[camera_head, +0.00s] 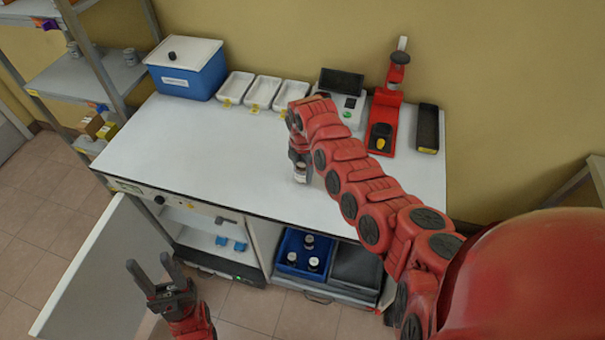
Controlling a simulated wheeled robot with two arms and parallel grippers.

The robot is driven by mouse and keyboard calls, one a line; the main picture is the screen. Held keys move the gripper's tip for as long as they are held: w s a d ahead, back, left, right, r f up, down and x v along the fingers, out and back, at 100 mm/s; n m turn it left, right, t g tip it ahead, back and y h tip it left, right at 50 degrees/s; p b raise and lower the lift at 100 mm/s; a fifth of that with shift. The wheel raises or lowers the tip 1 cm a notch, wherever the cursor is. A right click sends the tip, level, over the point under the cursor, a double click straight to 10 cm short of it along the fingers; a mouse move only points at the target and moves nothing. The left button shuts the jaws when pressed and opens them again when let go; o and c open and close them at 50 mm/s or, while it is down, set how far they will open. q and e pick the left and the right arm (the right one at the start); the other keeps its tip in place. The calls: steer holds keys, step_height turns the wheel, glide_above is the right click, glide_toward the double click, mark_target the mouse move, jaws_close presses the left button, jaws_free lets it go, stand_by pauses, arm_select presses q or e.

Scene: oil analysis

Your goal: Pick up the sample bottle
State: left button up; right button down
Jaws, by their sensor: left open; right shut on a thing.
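A small dark sample bottle with a pale label (300,175) is at the white worktop, near its front middle. My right gripper (299,158) is shut on its upper part, pointing down. My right arm hides part of the grip, and I cannot tell whether the bottle touches the worktop. Similar dark bottles (313,264) stand in a blue crate (286,268) in the open cabinet below. My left gripper (150,270) is open and empty, low at the left in front of the cabinet.
On the worktop (200,150) stand a blue box with white lid (186,70), white trays (263,92), a device with a dark screen (340,86), a red stand (386,110) and a black block (428,127). An open cabinet door (100,270) juts out at left. The worktop's left part is clear.

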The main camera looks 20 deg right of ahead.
steer(key=shift+w+r+b, duration=0.1)
steer(key=shift+r+b, duration=0.6)
steer(key=shift+r, duration=0.25)
steer(key=s+a+b, duration=0.1)
steer(key=a+b, duration=0.1)
steer(key=a, duration=0.2)
steer(key=s+a+r+b, duration=0.1)
steer(key=a, duration=0.4)
steer(key=s+a+b, duration=0.2)
steer(key=a, duration=0.3)
steer(key=shift+s+a+r+b, duration=0.1)
steer(key=shift+a+r+b, duration=0.1)
steer(key=shift+b, duration=0.15)
steer(key=shift+s+a+r, duration=0.15)
steer(key=shift+a, duration=0.3)
steer(key=w+d+r+m, duration=0.3)
steer(key=d+r+m, duration=0.3)
steer(key=m, duration=0.5)
steer(key=w+d+r+m+b, duration=0.1)
steer(key=w+d+r+m, duration=0.2)
steer(key=d+r+m, duration=0.3)
steer(key=shift+d+m, duration=0.45)
steer(key=shift+m, duration=2.25)
